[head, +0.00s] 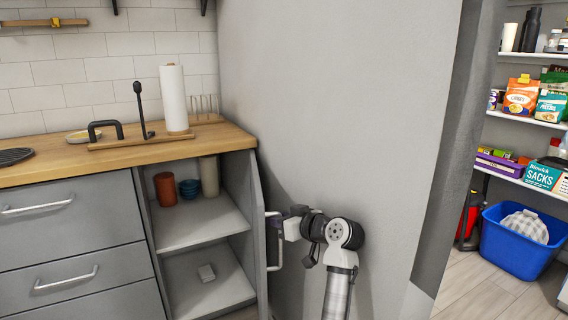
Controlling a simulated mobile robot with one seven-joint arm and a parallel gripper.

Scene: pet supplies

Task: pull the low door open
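The low door (260,222) of the grey cabinet stands swung open and is seen nearly edge-on, at the right end of the counter. Its pale bar handle (267,252) is upright on the door's right-hand face. My gripper (282,225) is at the handle, coming from the right, with my arm rising from below. The fingers are small and partly hidden, so I cannot tell whether they are closed around the bar.
A plain grey wall (340,90) stands close behind my arm. Drawers (75,235) with bar handles are left of the opening. A wooden counter (60,168) holds a paper towel roll (174,98). At right, a pantry has stocked shelves and a blue bin (512,250) on the floor.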

